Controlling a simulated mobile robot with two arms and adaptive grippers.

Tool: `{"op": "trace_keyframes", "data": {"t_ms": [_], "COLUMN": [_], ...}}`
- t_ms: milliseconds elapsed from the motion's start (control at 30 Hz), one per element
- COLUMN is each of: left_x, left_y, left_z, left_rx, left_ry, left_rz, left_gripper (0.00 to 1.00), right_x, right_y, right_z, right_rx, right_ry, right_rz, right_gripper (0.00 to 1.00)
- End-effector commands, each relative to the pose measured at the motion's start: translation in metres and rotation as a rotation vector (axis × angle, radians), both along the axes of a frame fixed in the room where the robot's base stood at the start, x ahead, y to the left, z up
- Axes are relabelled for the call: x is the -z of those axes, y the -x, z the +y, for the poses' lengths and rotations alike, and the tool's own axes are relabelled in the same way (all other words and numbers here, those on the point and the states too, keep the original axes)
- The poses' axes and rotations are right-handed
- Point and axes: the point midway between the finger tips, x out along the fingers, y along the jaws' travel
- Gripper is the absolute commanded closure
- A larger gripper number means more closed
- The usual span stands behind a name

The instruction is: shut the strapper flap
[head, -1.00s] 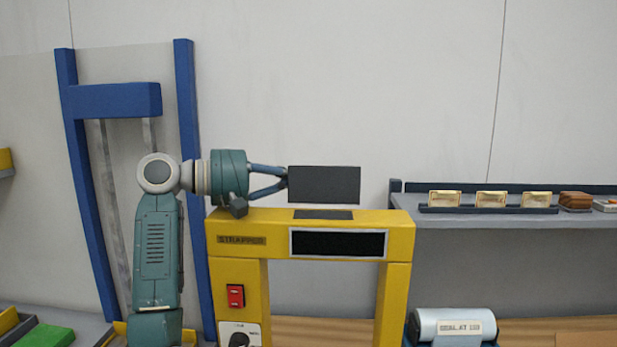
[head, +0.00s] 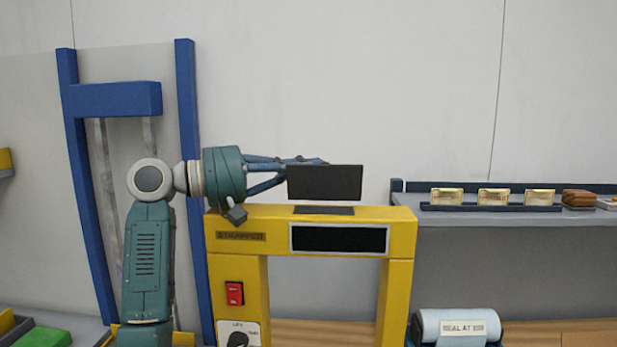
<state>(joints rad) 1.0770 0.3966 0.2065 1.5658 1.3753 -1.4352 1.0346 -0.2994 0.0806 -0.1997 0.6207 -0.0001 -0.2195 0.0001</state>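The strapper (head: 400,235) is a yellow arch with a black window in its front. Its flap (head: 325,185), a dark rectangular panel, stands raised above the top beam, over a dark patch (head: 323,210) on that beam. My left gripper (head: 308,165) comes in from the left at the flap's height. Its upper finger runs along the flap's top edge and shows just above it. The lower finger goes out of sight at the flap's left edge, apparently behind the panel, so the gap between the tips is hidden. My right gripper is not in view.
A blue frame (head: 115,98) stands behind my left arm. A grey shelf (head: 500,216) at right holds several gold blocks and a brown item. A roll labelled in print (head: 458,325) sits at lower right. The space above the flap is clear.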

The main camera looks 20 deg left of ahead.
Motion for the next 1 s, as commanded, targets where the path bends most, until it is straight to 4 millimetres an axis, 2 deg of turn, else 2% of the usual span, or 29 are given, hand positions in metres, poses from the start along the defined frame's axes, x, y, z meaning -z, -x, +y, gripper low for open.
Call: {"op": "trace_keyframes", "data": {"t_ms": [100, 267, 633, 1000], "left_x": [-0.001, -0.004, -0.006, -0.002], "left_y": [0.007, 0.016, 0.035, 0.045], "left_z": [-0.001, -0.004, -0.01, -0.012], "left_rx": [-0.002, -0.001, -0.001, 0.0], "left_ry": [-0.003, -0.04, -0.039, -0.036], "left_rz": [0.0, -0.134, -0.126, -0.124], "left_gripper": [1.0, 1.0, 1.0, 1.0], "right_x": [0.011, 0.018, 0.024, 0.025], "right_y": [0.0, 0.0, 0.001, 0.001], "right_z": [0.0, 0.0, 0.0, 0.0], "right_rx": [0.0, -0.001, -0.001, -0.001], "right_ry": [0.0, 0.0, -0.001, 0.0], "right_rz": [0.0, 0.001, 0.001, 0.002], "right_gripper": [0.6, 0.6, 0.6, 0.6]}}
